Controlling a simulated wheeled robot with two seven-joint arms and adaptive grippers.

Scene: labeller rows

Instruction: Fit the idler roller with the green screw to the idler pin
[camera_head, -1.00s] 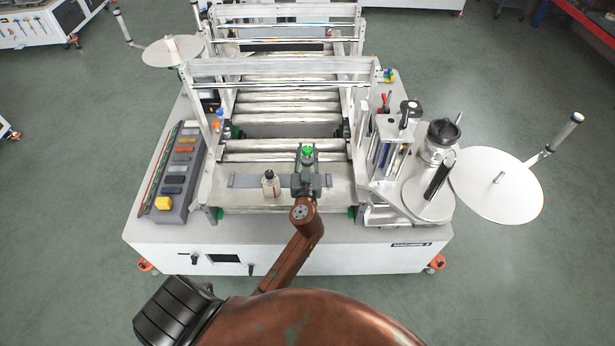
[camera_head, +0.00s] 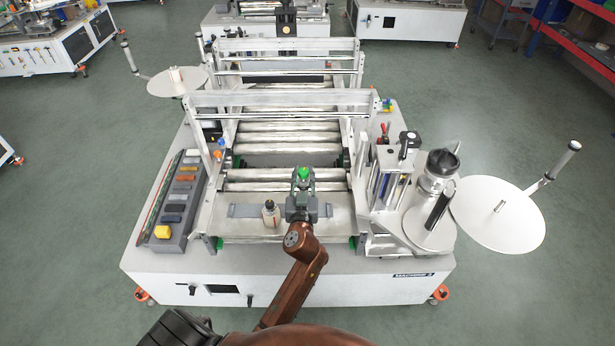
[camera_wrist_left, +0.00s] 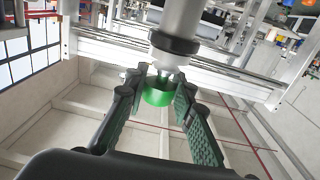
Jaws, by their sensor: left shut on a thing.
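My left gripper (camera_head: 303,190) is shut on the idler roller, whose bright green screw (camera_head: 303,174) shows between the fingers in the head view. In the left wrist view, the green part (camera_wrist_left: 157,97) sits between the two ribbed fingers. A pale cylinder with a black collar (camera_wrist_left: 174,42) rises just beyond it, and I take it to be the roller's body. In the head view, the gripper is over the front plate of the machine, and its hand hides most of the roller. I cannot make out the idler pin. My right gripper is not in view.
A small dark-capped bottle (camera_head: 269,215) stands just left of the gripper near a grey strip (camera_head: 240,211). Metal rollers (camera_head: 270,176) lie behind. A clamp unit (camera_head: 388,180) and a white disc (camera_head: 497,212) are at the right. A grey rack with coloured blocks (camera_head: 172,220) is at the left.

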